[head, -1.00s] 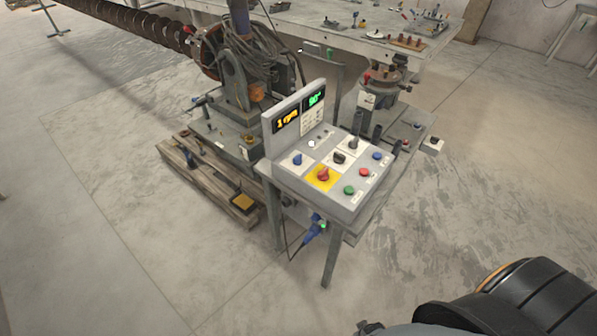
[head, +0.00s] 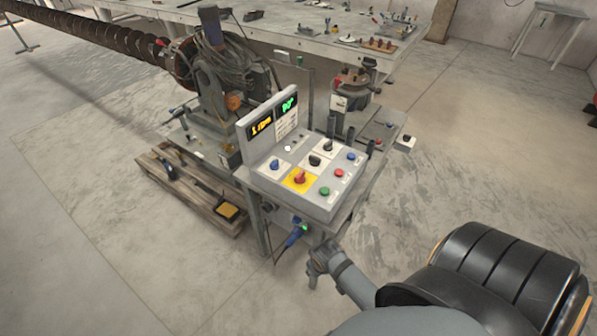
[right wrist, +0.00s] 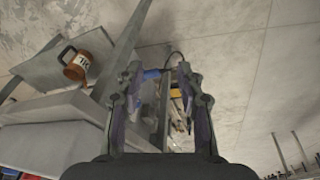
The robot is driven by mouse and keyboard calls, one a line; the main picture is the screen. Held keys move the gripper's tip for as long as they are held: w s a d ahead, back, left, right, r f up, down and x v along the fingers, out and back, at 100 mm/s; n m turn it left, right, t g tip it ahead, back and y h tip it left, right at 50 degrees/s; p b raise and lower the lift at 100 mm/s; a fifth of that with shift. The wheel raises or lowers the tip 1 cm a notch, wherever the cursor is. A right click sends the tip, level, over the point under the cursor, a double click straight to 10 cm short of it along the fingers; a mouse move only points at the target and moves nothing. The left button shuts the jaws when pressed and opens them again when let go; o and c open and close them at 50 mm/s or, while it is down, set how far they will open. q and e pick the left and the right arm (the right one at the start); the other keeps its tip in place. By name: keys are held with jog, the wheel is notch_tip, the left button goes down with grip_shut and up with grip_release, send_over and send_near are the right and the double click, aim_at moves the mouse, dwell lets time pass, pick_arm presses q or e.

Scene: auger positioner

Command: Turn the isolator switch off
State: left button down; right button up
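My right gripper (head: 314,268) is in front of and below the console, apart from the knob. In the right wrist view my right gripper (right wrist: 160,74) shows both fingers spread with a gap and nothing clearly held. The knob cannot be made out in that view. My left gripper is not in view.
A blue connector (head: 295,236) on a cable hangs below the console, close to my right gripper. Console legs stand there too. The auger machine (head: 212,85) and a pallet (head: 190,185) are to the left. A brown mug (right wrist: 77,64) shows in the wrist view.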

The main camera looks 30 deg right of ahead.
jog(key=w+r+m, duration=0.2)
jog(key=w+r, duration=0.3)
jog(key=r, duration=0.5)
jog(key=m+g+y, duration=0.1)
jog(key=m+g, duration=0.2)
jog(key=m, duration=0.9)
send_near(300, 174)
notch_tip(300, 174, down, 9)
jog(key=shift+f+p, duration=0.1)
jog(key=shift+p, duration=0.9)
jog(key=shift+c, duration=0.2)
grip_shut()
